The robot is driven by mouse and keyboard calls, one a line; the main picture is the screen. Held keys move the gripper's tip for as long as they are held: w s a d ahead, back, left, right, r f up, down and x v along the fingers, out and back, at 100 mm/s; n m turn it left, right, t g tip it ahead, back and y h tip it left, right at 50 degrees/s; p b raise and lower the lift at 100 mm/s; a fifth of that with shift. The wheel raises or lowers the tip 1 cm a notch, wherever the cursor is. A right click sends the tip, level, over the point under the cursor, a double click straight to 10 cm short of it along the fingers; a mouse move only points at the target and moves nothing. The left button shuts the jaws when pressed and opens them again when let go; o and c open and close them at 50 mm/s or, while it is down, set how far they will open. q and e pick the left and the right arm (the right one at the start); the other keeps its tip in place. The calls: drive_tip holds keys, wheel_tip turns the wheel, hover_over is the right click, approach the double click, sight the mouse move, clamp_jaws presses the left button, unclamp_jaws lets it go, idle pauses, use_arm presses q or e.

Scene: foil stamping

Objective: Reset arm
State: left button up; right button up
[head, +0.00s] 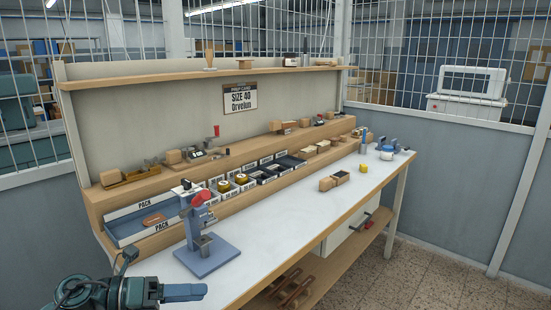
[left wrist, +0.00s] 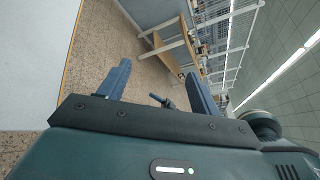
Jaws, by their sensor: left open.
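My left gripper (head: 190,292) is at the bottom left of the head view, at the front left end of the white workbench (head: 285,222). In the left wrist view the gripper (left wrist: 160,82) shows two blue fingers spread apart with nothing between them. It is open and empty. It is apart from the blue press (head: 207,255) with the red lever, which stands on the bench just behind it. My right gripper is in neither view.
A blue tray marked PACK (head: 150,222) with a brown piece lies behind the press. Several small bins (head: 264,176) run along the back. Two small blocks (head: 335,181) and a yellow item (head: 364,168) lie on the worktop. The middle of the worktop is clear.

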use_arm(q)
drive_tip(key=s+d+f+m+t+y+p, duration=0.1)
drive_tip(key=s+f+m+y, duration=0.5)
drive_tip(key=m, duration=1.1)
drive_tip(key=s+d+f+m+t+y+p, duration=0.2)
drive_tip(key=s+f+m, duration=0.9)
drive_tip(key=m, duration=0.7)
drive_tip(key=d+f+t+y, duration=0.1)
drive_tip(key=f+t+y, duration=0.1)
drive_tip(key=y, duration=0.1)
drive_tip(key=shift+s+d+m+y, duration=0.2)
drive_tip(key=shift+m+y, duration=0.1)
drive_tip(key=shift+y, duration=0.1)
